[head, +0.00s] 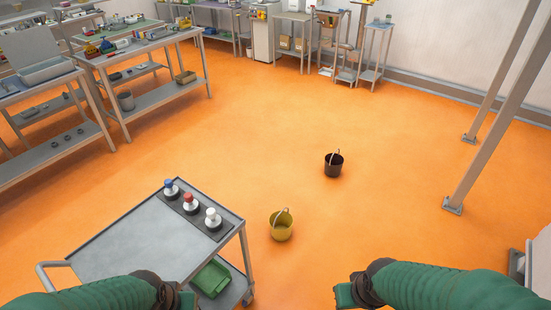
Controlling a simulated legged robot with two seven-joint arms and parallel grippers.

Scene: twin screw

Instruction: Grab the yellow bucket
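The yellow bucket (281,232) stands upright on the orange floor, just right of the grey cart (120,240). Its thin handle sticks up above the rim. My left gripper (186,299) is at the bottom edge, in front of the cart and left of the bucket. My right gripper (344,296) is at the bottom, nearer to me than the bucket and to its right. Both appear apart from the bucket. Their fingers are too small and partly cut off to tell open from shut.
A black bucket (333,166) stands farther back on the floor. The cart holds three knobs, blue, red and white, and a green bin (211,278) on its lower shelf. Workbenches (150,45) line the left and back. Metal posts (500,110) rise at right. Floor around the buckets is clear.

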